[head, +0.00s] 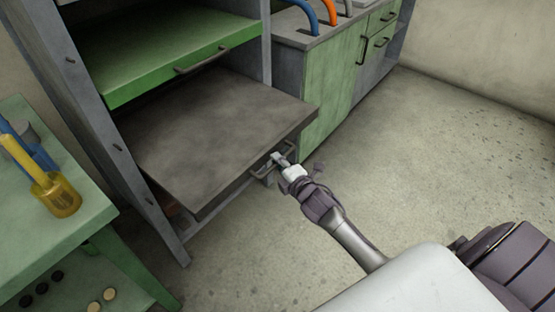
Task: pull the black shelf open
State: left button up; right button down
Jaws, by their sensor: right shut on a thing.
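The black shelf (215,125) is a dark grey-brown flat board in the lower part of a grey rack. It sticks out of the rack frame, past the green shelf above it. Its handle (267,165) is a bar on the front edge. My right gripper (279,158) is at the right part of this handle and shut on it. The fingertips are small, and part of the handle is hidden behind them. My left gripper is not in view.
A green shelf (165,50) with its own handle sits above. A green cabinet (335,85) with blue and orange curved items stands behind. A green table (75,215) with a yellow cup (57,197) is at the left. The floor (430,130) at right is clear.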

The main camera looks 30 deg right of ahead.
jog(key=c, duration=1.2)
grip_release()
jog(key=shift+s, duration=0.1)
jog(key=s, duration=0.4)
jog(key=s+r, duration=0.1)
jog(key=s, duration=0.2)
jog(key=s+r, duration=0.1)
jog(key=s, duration=0.3)
jog(key=shift+s, duration=0.3)
